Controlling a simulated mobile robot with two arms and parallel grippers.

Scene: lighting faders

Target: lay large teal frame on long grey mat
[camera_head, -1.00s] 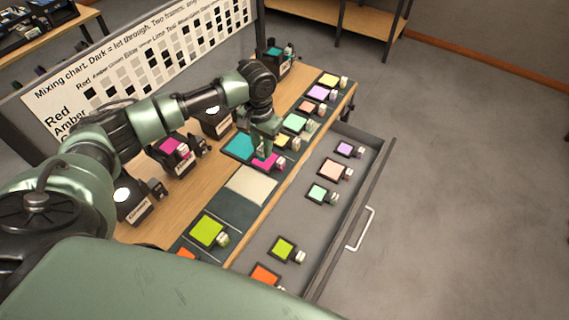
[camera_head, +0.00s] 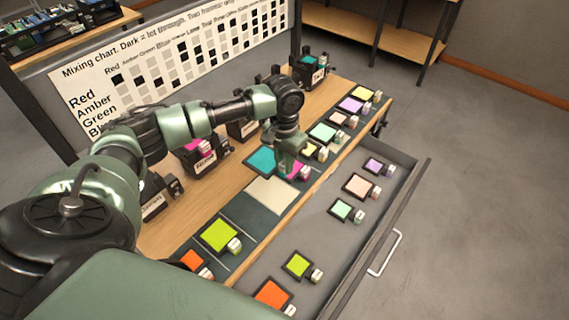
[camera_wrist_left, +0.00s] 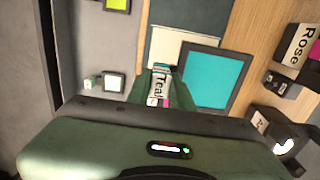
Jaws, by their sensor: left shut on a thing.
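The large teal frame (camera_head: 261,160) has a dark border and a white tab lettered Teal, which shows in the left wrist view (camera_wrist_left: 158,88). My left gripper (camera_head: 287,166) is shut on this tab, seen between the fingers in the wrist view. The teal panel (camera_wrist_left: 213,80) extends over the wood side of the bench. The long grey mat (camera_head: 247,216) runs along the bench's front edge. A cream sheet (camera_head: 270,194) lies on it beside the teal frame. I cannot tell whether the frame touches the surface. My right gripper is out of view.
A pink frame (camera_head: 297,170) is partly hidden by my gripper. A lime frame (camera_head: 219,236) and several pastel frames lie along the mat. The open drawer (camera_head: 330,225) holds several smaller frames. Black lamps, one labelled Rose (camera_wrist_left: 300,45), stand behind.

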